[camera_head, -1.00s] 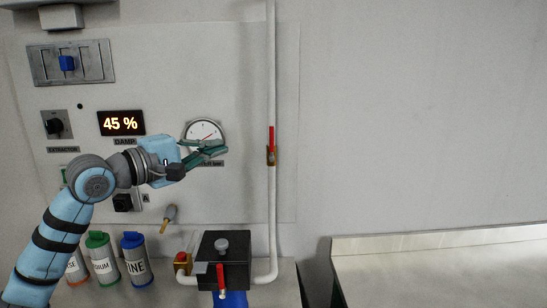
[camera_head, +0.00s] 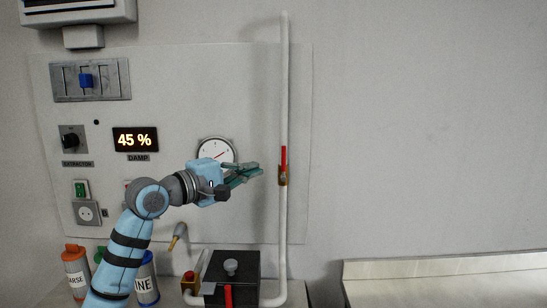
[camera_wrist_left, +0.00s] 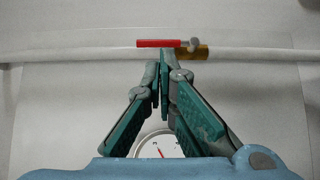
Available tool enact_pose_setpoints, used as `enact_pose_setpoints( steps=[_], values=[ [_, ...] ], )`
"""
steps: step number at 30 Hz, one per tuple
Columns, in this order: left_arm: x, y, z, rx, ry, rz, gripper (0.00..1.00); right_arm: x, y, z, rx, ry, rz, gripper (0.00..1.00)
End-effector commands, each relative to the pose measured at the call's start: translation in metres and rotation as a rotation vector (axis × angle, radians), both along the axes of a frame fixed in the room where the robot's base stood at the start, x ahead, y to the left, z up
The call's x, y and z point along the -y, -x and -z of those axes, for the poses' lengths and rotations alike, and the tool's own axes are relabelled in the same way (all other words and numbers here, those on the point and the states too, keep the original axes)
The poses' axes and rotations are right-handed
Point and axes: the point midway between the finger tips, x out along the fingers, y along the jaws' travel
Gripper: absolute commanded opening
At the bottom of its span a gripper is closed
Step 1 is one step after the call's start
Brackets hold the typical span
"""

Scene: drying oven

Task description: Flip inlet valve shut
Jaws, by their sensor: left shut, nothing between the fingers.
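The inlet valve is on the white vertical pipe (camera_head: 284,80), with a red lever (camera_head: 284,158) pointing up along the pipe and a brass body (camera_head: 283,179) below it. In the left wrist view the red lever (camera_wrist_left: 158,43) and brass body (camera_wrist_left: 191,51) lie just beyond the fingertips, along the pipe. My left gripper (camera_head: 258,171) is shut and empty, with its fingertips a little left of the lever in the head view; I cannot tell if they touch it. My right gripper is not in view.
A round gauge (camera_head: 216,151) sits behind my left wrist. A black box (camera_head: 231,270) with a knob and a second red lever (camera_head: 228,295) stands below. Labelled canisters (camera_head: 77,268) stand at lower left. The wall right of the pipe is clear, above a pale counter (camera_head: 440,268).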

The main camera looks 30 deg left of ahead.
Motion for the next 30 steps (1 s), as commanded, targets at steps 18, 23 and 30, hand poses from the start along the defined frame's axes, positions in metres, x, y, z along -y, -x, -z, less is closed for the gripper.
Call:
enact_pose_setpoints(
  steps=[18,23,30],
  values=[
    [0.027,-0.075,0.000,0.000,-0.002,0.000,0.00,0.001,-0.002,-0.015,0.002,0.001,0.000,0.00],
    [0.026,-0.075,0.000,-0.001,-0.001,0.000,0.00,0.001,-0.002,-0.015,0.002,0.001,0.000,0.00],
    [0.024,-0.073,-0.001,-0.009,-0.017,-0.005,0.00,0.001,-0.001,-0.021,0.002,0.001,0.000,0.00]
  ],
)
